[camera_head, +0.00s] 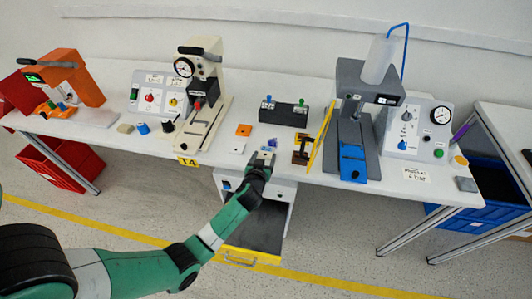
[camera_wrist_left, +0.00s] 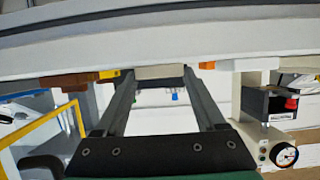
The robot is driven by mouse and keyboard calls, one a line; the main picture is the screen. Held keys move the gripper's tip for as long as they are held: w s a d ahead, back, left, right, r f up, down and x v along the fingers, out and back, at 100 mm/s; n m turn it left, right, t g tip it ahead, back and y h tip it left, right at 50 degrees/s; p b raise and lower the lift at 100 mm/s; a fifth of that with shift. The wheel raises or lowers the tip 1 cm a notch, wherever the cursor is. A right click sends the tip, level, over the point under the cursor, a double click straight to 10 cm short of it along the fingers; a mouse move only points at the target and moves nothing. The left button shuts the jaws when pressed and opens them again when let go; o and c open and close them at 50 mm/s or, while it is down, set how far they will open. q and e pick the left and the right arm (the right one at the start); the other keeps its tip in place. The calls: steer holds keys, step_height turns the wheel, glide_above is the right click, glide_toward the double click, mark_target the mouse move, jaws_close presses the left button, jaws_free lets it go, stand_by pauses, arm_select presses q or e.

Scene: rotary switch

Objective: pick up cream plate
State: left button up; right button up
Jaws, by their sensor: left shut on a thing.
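My left gripper (camera_head: 262,160) is over the front edge of the table, in the middle of the head view. In the left wrist view my left gripper (camera_wrist_left: 159,75) has its two dark fingers shut on the cream plate (camera_wrist_left: 160,71), which spans the space between the fingertips. In the head view the cream plate (camera_head: 265,154) shows only as a small pale patch at the fingertips, mostly hidden by the gripper. I cannot tell whether it touches the table. My right gripper is not in view.
An orange plate (camera_head: 244,130) and a white plate (camera_head: 236,147) lie left of the gripper. A brown fixture (camera_head: 301,153) and a yellow frame (camera_head: 320,140) stand close on the right. A press (camera_head: 201,95) is further left. An open drawer (camera_head: 255,228) is below.

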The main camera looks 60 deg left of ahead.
mark_target(264, 151)
arm_select(q)
steer(key=shift+c, duration=0.4)
steer(key=shift+r+p, duration=0.3)
steer(key=shift+r, duration=0.2)
step_height(264, 151, up, 3)
steer(key=shift+f+p, duration=0.1)
steer(key=shift+p, duration=0.75)
steer(key=s+d+r+p, duration=0.2)
steer(key=s+r+p, duration=0.1)
steer(key=s, duration=0.3)
steer(key=s+d+r+p, duration=0.3)
steer(key=s+r, duration=0.3)
steer(key=s, duration=0.1)
steer(key=shift+d+r, duration=0.15)
steer(key=shift+d, duration=0.05)
